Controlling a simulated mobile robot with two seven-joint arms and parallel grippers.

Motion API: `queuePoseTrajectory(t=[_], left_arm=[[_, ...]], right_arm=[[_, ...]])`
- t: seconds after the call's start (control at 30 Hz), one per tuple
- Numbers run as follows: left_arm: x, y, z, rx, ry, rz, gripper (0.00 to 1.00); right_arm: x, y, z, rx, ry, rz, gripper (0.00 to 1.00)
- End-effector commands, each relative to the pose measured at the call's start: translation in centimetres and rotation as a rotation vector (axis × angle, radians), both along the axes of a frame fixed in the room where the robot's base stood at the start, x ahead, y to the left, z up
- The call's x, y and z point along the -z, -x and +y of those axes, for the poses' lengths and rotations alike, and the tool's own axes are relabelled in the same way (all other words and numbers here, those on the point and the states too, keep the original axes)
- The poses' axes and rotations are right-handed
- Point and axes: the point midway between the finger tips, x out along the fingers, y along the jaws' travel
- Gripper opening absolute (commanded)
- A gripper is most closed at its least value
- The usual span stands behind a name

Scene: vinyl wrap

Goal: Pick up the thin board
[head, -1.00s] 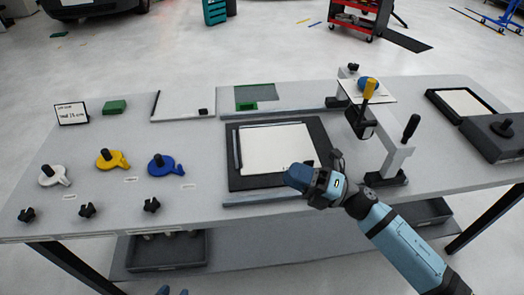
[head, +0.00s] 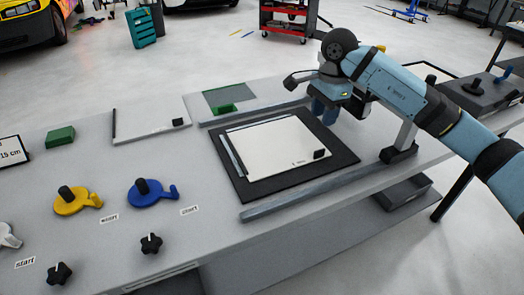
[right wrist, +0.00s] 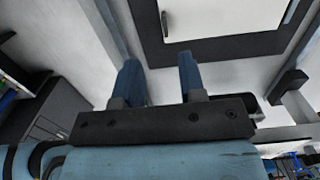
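A thin white board (head: 275,142) lies flat on a black mat (head: 345,158) in the middle of the bench, with a dark strip along its left edge and a small black block at its front right corner. Another thin white board (head: 150,124) lies flat farther back on the left. My right gripper (head: 325,112) is by the back right corner of the black mat, largely hidden by its own wrist. In the right wrist view its two blue fingers (right wrist: 160,80) are apart with nothing between them. My left gripper is out of view.
A grey bar (head: 310,198) lies along the bench's front edge. Yellow (head: 78,203) and blue (head: 150,193) handled tools, black knobs (head: 151,243) and a green block (head: 60,136) stand at left. A grey stand (head: 402,145) is under my right arm.

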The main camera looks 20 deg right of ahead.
Motion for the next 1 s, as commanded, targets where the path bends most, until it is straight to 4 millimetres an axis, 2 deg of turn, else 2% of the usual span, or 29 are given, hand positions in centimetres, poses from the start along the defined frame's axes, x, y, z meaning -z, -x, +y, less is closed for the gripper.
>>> queuePoseTrajectory(t=[0.03,0.17,0.5,0.83,1.0], left_arm=[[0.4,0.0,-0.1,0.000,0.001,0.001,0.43],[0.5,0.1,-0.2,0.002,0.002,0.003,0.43],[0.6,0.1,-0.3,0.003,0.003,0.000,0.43],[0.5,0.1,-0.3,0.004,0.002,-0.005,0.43],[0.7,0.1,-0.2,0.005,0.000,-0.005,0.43]], right_arm=[[-0.2,-0.1,-0.8,0.002,0.032,-0.004,0.37],[0.0,-0.2,-1.6,0.005,0.067,-0.005,0.37],[6.2,-0.2,-1.5,0.005,0.064,-0.004,0.37],[8.6,-0.3,-1.5,0.004,0.063,-0.006,0.37],[11.0,-0.3,-1.6,0.004,0.061,-0.003,0.37]])
